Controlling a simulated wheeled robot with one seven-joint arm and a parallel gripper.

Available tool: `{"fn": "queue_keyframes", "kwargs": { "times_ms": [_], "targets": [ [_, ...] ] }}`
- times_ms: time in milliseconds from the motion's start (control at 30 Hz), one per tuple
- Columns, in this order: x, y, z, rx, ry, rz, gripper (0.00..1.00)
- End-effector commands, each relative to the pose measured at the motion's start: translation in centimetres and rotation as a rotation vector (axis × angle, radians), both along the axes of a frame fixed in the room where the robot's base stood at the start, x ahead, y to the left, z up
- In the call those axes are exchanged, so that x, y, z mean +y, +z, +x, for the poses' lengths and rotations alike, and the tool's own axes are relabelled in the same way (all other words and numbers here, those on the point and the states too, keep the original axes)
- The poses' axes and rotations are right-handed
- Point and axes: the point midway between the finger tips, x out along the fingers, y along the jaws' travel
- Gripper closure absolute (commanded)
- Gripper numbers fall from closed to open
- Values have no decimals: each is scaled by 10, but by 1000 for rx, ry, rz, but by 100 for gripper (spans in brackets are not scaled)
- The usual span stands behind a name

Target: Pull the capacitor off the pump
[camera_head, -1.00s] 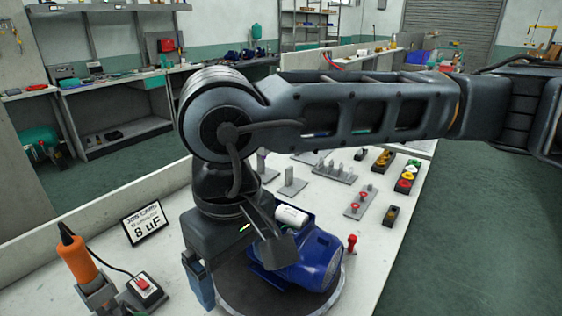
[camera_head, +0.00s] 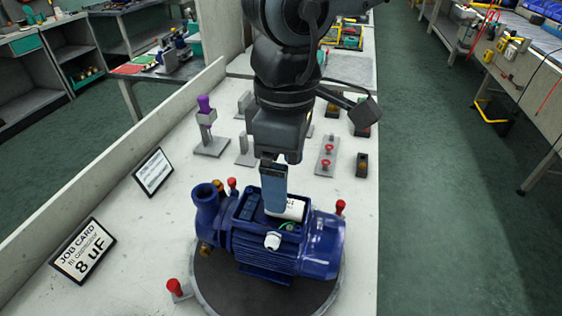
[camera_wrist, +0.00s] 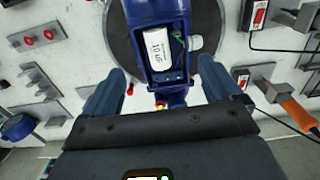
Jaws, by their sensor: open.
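The blue pump (camera_head: 265,245) stands on a dark round turntable (camera_head: 215,285). Its top box is open, and the white capacitor (camera_head: 293,209) lies in it. In the wrist view the capacitor (camera_wrist: 157,50) shows its printed label, apparently 10 uF, with a green wire beside it. My gripper (camera_head: 274,208) points down over the open box in the head view and hides part of it. In the wrist view my gripper (camera_wrist: 162,70) is open, its two fingers spread to either side of the pump box with nothing between them gripped.
A job card (camera_head: 84,251) reading 8 uF and a second card (camera_head: 153,172) stand left of the pump. Red-knobbed pins (camera_head: 340,207) stand around the turntable. Stands and parts (camera_head: 328,155) are behind my gripper. A soldering iron (camera_wrist: 299,114) shows in the wrist view.

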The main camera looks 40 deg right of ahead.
Motion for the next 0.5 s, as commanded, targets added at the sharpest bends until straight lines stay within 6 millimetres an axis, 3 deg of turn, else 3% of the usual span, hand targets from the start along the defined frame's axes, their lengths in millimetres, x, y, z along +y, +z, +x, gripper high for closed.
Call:
{"fn": "queue_keyframes", "kwargs": {
  "times_ms": [500],
  "targets": [
    [0, -33, 0, 0, -1, 0, 8]
  ]
}}
